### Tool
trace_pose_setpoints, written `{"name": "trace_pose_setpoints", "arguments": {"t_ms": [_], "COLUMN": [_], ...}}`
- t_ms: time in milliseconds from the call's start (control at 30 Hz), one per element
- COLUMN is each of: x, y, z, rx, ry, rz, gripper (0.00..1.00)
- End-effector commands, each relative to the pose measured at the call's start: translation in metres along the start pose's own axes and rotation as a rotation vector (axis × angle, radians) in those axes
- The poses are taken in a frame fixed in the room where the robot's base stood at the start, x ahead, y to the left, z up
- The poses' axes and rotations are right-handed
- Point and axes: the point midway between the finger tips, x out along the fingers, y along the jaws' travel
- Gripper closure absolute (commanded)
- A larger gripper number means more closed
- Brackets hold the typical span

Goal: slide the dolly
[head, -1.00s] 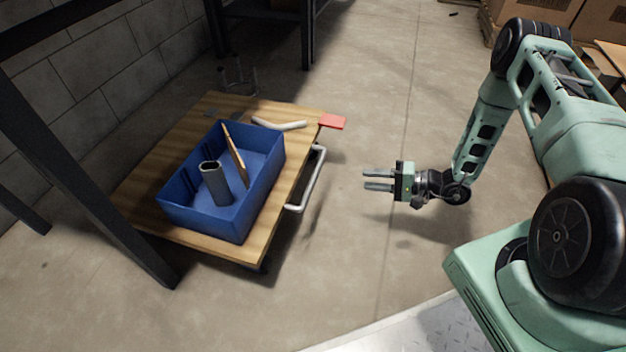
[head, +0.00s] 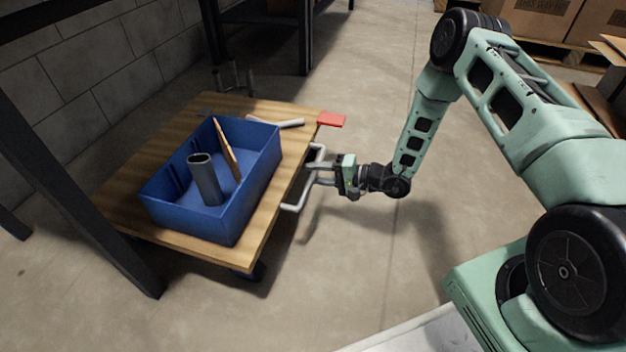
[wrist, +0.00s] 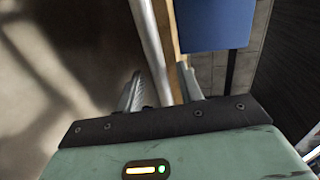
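The dolly is a low wooden platform (head: 160,145) on dark wheels, in the left half of the head view. A pale metal handle (head: 292,207) sticks out from its right side. In the wrist view the handle bar (wrist: 148,40) runs down between my two fingers beside the wooden edge (wrist: 169,45). My gripper (head: 311,173) is open at the handle, one finger on each side of the bar, with gaps left. The lower end of the bar is partly hidden by my gripper's body in the wrist view.
A blue box (head: 215,225) on the dolly holds a grey tube (head: 206,182) and a thin brown board (head: 226,150). A dark post (head: 75,195) stands at left.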

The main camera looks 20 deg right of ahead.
Motion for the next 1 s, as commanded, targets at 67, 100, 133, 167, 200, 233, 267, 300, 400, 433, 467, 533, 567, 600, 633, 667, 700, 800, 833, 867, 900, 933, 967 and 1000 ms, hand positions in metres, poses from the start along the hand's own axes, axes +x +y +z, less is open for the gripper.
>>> {"name": "trace_pose_setpoints", "arguments": {"t_ms": [67,100,133,167,200,233,267,300,400,433,467,533,567,600,633,667,700,800,833,867,900,933,967,1000], "x": [0.009,0.011,0.013,0.014,0.015,0.016,0.016,0.016,0.016,0.016,0.016,0.016,0.016,0.016,0.016,0.016,0.016,0.016,0.016,0.016,0.016,0.016,0.017,0.017], "y": [0.002,0.001,0.001,0.000,0.000,-0.001,-0.001,-0.001,-0.001,-0.001,-0.001,-0.001,-0.001,-0.001,-0.001,-0.001,-0.001,-0.001,-0.001,-0.001,-0.002,-0.002,-0.002,-0.002], "z": [0.000,0.000,0.000,0.000,0.000,0.000,0.000,0.000,0.000,0.000,0.000,0.000,0.000,0.000,0.000,0.000,0.000,0.000,0.000,0.000,0.000,0.000,0.000,0.000], "rx": [-0.002,-0.001,-0.001,-0.001,-0.001,-0.001,-0.001,0.000,0.000,0.000,0.000,0.000,0.000,0.000,0.000,0.000,0.000,0.000,0.000,0.000,0.000,0.000,0.000,0.001], "ry": [-0.001,0.000,0.000,0.000,0.000,0.000,0.000,0.000,0.000,0.000,0.000,0.000,0.000,0.000,0.000,0.000,0.000,0.000,0.000,0.000,0.000,0.000,0.000,0.000], "rz": [-0.001,-0.001,-0.001,-0.001,-0.001,-0.001,-0.001,-0.001,-0.001,-0.001,-0.001,-0.001,-0.001,-0.001,-0.001,-0.001,-0.001,-0.001,-0.001,-0.001,-0.001,-0.002,-0.002,-0.002], "gripper": [0.64,0.64,0.64,0.64,0.64,0.64,0.64,0.64,0.64,0.64,0.64,0.77,0.86,0.97,1.00,1.00,1.00,1.00,1.00,1.00,1.00,1.00,1.00,1.00]}}
